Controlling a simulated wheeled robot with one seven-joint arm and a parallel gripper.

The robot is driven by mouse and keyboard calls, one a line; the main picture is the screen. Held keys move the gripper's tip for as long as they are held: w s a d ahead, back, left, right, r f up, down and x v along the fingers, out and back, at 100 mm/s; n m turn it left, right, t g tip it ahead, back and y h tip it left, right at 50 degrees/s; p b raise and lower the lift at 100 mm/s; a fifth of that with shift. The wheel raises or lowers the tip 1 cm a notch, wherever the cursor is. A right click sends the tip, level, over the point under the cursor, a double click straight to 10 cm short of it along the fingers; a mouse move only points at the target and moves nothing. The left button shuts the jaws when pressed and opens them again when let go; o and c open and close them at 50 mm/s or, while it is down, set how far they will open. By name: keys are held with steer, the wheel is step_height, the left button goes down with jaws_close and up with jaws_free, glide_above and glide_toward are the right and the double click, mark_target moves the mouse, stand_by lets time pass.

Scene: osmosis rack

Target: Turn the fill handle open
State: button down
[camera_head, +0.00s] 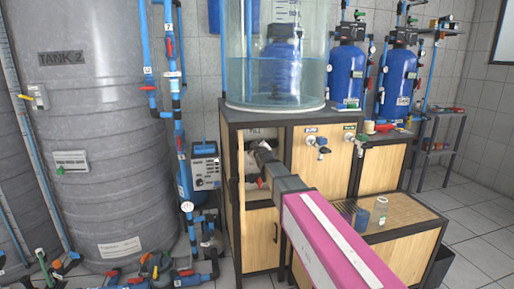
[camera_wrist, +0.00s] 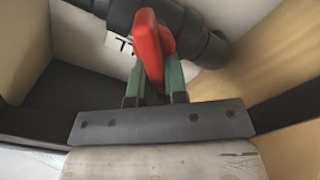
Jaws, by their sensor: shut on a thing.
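The red fill handle (camera_wrist: 149,50) stands up in the middle of the wrist view, in front of a dark grey valve and pipe (camera_wrist: 202,45). My gripper (camera_wrist: 158,80) has its two green fingers on either side of the handle and is shut on it. In the head view my gripper (camera_head: 262,180) reaches into an open compartment of the wooden cabinet (camera_head: 262,240), under a small label that seems to read FILL (camera_head: 254,132). My gripper and arm hide most of the valve there. The exact angle of the handle is hard to tell.
A clear tank (camera_head: 275,75) partly filled with water stands on the cabinet. Compartment walls (camera_wrist: 25,45) lie close on both sides of my gripper. A grey tank (camera_head: 95,130) and blue pipes stand to the left. A bench (camera_head: 415,212) holds a jar to the right.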

steer(key=n, duration=0.3)
steer(key=f+n, duration=0.1)
steer(key=shift+s+a+n, duration=0.1)
steer(key=shift+a+n, duration=0.2)
steer(key=shift+n, duration=0.1)
steer(key=shift+a+f+n, duration=0.1)
steer(key=shift+f+n, duration=0.2)
steer(key=shift+n, duration=0.95)
steer(key=shift+a+f+n, duration=0.1)
steer(key=shift+f+n, duration=0.15)
steer(key=shift+n, duration=1)
steer(key=c, duration=1.1)
jaws_free()
steer(key=shift+c, duration=0.2)
steer(key=shift+d, duration=0.1)
steer(key=v, duration=1.1)
